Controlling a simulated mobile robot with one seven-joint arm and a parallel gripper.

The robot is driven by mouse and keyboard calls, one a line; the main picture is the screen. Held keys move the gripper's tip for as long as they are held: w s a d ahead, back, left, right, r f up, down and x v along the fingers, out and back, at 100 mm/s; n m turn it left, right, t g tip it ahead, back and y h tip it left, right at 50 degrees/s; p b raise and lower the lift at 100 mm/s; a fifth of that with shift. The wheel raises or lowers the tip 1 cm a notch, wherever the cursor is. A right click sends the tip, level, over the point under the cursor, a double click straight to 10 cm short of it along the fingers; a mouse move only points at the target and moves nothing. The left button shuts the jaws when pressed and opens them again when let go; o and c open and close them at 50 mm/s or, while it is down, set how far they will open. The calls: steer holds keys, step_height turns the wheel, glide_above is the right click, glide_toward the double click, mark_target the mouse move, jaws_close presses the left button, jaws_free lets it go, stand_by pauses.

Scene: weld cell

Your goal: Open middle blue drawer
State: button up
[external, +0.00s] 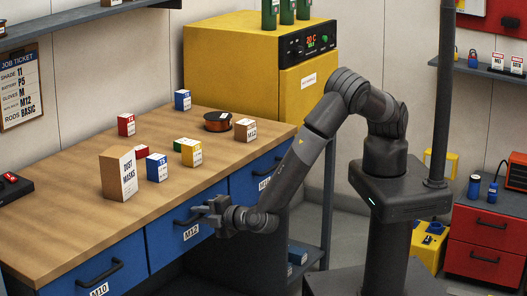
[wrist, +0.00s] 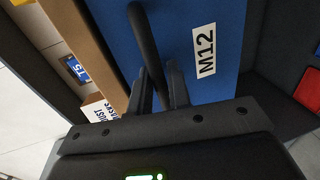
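The middle blue drawer (external: 168,243), labelled M12, is in the workbench front and looks closed, about flush with its neighbour. It also shows in the wrist view (wrist: 215,85). Its black bar handle (external: 184,220) runs between my gripper's fingers in the wrist view (wrist: 143,38). My gripper (external: 212,209) is at the right part of this handle in the external view. In the wrist view its two fingers (wrist: 160,88) sit close on either side of the bar, and look shut on it. The exact finger contact is partly hidden.
Blue drawer M10 (external: 128,268) is on the left, and another blue drawer (external: 245,182) on the right. The wooden bench top (external: 75,225) holds a dust-mask box (external: 117,174), small boxes and a spool (external: 217,121). The floor in front of the drawers is mostly out of frame.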

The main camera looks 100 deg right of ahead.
jaws_close()
steer(key=f+v, duration=0.3)
steer(key=v, duration=1.3)
steer(key=s+a+f+v, duration=0.1)
steer(key=f+v, duration=0.2)
steer(key=v, duration=1.3)
steer(key=shift+s+f, duration=0.2)
steer(key=shift+f, duration=0.25)
steer(key=shift+a, duration=0.1)
jaws_free()
steer(key=v, duration=1)
steer(key=shift+s+a, duration=0.25)
steer(key=shift+a, duration=0.05)
